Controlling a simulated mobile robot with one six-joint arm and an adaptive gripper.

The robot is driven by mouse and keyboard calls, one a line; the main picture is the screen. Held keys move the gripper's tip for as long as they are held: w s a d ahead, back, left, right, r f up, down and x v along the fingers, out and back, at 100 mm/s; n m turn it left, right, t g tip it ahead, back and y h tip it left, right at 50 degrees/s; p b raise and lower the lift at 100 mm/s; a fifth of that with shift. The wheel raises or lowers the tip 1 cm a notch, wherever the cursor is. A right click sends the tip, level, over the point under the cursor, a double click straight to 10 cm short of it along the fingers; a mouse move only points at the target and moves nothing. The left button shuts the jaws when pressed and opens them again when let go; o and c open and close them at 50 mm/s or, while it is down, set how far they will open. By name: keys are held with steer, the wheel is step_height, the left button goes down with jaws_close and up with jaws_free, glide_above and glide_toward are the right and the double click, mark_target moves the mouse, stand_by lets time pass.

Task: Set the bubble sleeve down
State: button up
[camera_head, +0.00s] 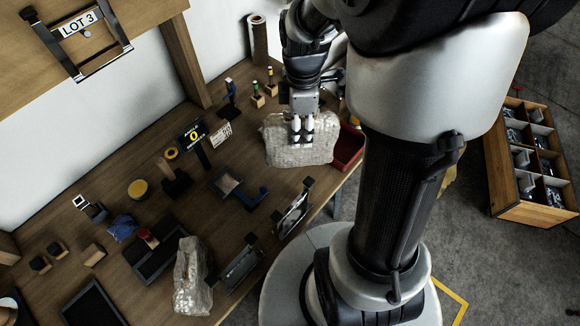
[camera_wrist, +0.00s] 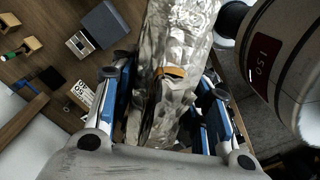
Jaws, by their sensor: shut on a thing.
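A clear, crinkled bubble sleeve (camera_head: 318,152) is held at the right end of the wooden workbench, in front of a red bin. My gripper (camera_head: 302,132) points down and is shut on its top edge. In the wrist view the sleeve (camera_wrist: 182,40) runs between the two blue-padded fingers of my gripper (camera_wrist: 168,108), with a small orange-brown patch on it. I cannot tell whether its underside touches the bench.
The red bin (camera_head: 349,147) is partly hidden behind the sleeve. Metal-framed stands (camera_head: 292,210), a display (camera_head: 192,134), a dark tray (camera_head: 160,258) and tools crowd the bench (camera_head: 120,170). A divided wooden crate (camera_head: 538,212) is on the floor at right.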

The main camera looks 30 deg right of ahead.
step_height(320, 180, down, 16)
steer(key=b, duration=0.4)
steer(key=shift+f+b, duration=0.15)
steer(key=shift+b, duration=0.15)
steer(key=shift+w+f, duration=0.1)
steer(key=o, duration=0.5)
steer(key=shift+f, duration=0.1)
steer(key=shift+o, duration=0.7)
step_height(320, 180, up, 13)
steer(key=p, duration=0.4)
steer(key=s+a+r+m+t, duration=0.2)
steer(key=s+a+r+m, duration=0.3)
steer(key=r, duration=0.3)
steer(key=s+a+r+m+t, duration=0.2)
steer(key=s+a+r+m, duration=0.3)
steer(key=s+r+m, duration=0.3)
steer(key=shift+s+a+t, duration=0.25)
steer(key=shift+a+t, duration=0.05)
